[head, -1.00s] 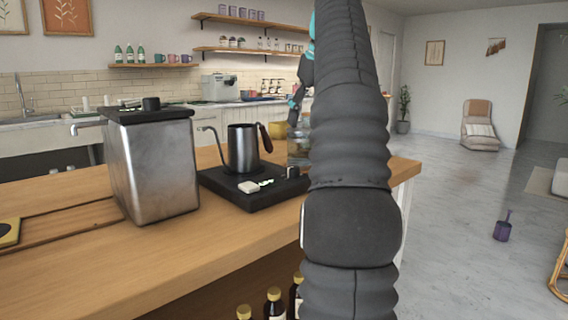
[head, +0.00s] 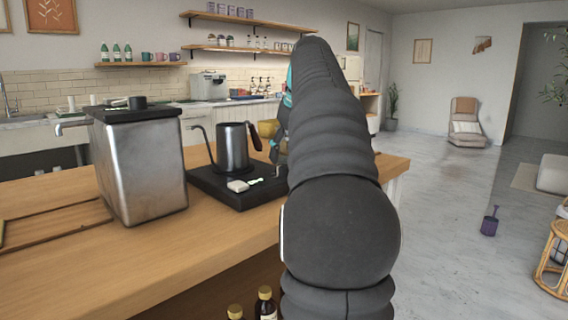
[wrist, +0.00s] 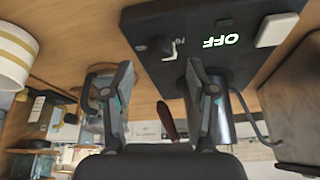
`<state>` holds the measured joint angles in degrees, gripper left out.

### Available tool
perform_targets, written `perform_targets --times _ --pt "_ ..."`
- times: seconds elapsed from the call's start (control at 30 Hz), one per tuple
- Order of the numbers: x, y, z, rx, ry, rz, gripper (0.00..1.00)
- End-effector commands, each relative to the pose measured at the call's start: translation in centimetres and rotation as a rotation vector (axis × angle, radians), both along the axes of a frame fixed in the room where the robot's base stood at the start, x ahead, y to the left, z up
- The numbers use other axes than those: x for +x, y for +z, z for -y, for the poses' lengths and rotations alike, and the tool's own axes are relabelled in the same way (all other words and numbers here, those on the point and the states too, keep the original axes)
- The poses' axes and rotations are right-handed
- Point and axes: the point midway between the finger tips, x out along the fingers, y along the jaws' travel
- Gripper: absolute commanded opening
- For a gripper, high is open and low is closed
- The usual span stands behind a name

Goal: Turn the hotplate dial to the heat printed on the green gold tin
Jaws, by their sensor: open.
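The black hotplate (head: 236,195) stands on the wooden counter with a steel gooseneck kettle (head: 233,148) on it. In the wrist view, which looks upside down, the hotplate (wrist: 222,62) has a lit display (wrist: 221,40) reading OFF. Its small dial (wrist: 163,47) shows beside the display; small print near it is unreadable. My gripper (wrist: 158,74) is open and empty, its two fingers spread just short of the dial, apart from it. I cannot make out a green gold tin in any view.
A steel canister (head: 145,165) with a black lid stands left of the hotplate. The kettle's brown handle (wrist: 168,122) lies between my fingers in the wrist view. A cream cylinder with a gold band (wrist: 14,58) shows at the left edge there.

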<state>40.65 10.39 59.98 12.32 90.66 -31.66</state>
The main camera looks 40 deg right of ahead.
Motion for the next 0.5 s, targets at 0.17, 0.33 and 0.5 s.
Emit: perform_targets --times 0.17,0.33,0.5 --pt "0.8 -2.1 0.1 0.001 0.0 -0.001 0.58" --pt "1.2 -3.0 0.1 0.0 0.0 0.0 0.58" --pt "1.3 -3.2 0.1 0.0 0.0 0.0 0.58"
